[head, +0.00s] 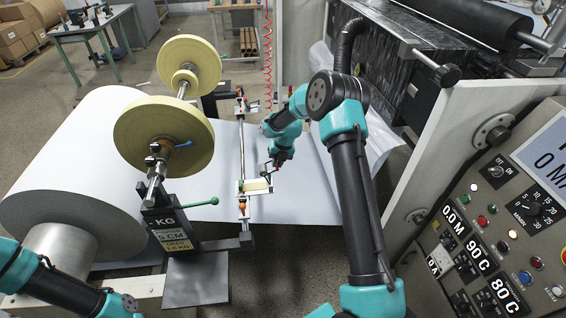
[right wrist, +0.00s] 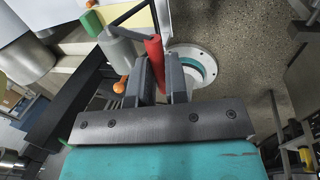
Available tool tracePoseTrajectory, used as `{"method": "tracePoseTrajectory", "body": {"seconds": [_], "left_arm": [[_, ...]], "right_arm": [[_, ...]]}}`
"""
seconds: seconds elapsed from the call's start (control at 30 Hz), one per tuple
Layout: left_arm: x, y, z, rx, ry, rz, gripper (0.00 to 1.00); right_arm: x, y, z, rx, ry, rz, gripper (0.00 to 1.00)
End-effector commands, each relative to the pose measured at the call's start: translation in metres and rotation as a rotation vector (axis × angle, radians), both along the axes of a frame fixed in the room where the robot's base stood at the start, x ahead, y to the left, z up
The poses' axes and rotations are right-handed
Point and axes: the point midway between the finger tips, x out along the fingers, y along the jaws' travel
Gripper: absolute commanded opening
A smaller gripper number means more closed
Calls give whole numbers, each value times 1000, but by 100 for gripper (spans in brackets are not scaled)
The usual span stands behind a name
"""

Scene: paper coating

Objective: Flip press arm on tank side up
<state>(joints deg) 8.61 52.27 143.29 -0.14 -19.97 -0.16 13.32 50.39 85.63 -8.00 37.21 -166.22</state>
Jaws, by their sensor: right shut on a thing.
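The press arm (head: 254,187) shows in the head view as a small light frame with a cream pad, attached at the metal rod over the white paper. In the right wrist view, its red handle (right wrist: 154,58) lies between the two dark fingers of my right gripper (right wrist: 163,78). My right gripper (head: 278,163) is shut on this handle, just above the paper in the head view. The fingers partly hide the handle's lower end. My left arm shows at the bottom left of the head view, but its gripper is out of view.
A large white paper roll (head: 70,165) lies at the left. Two yellow discs (head: 163,136) on a shaft stand before it, over a dark weight block (head: 172,228) with a green-knobbed lever (head: 214,201). A control panel (head: 500,220) stands at the right.

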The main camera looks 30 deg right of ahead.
Motion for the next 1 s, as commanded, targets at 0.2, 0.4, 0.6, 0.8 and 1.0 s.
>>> {"method": "tracePoseTrajectory", "body": {"seconds": [0.2, 0.4, 0.6, 0.8, 1.0], "left_arm": [[0, 0, 0, 0, 0, 0, 43], [0, 0, 0, 0, 0, 0, 43], [0, 0, 0, 0, 0, 0, 43], [0, 0, 0, 0, 0, 0, 43], [0, 0, 0, 0, 0, 0, 43]], "right_arm": [[-5, 0, -7, 5, 17, 3, 0], [-6, 0, -7, 4, 18, 3, 20], [-3, 0, -4, 2, 11, 2, 39], [-2, 0, -3, 2, 7, 2, 40], [-2, -2, 4, 1, 4, 1, 40]]}}
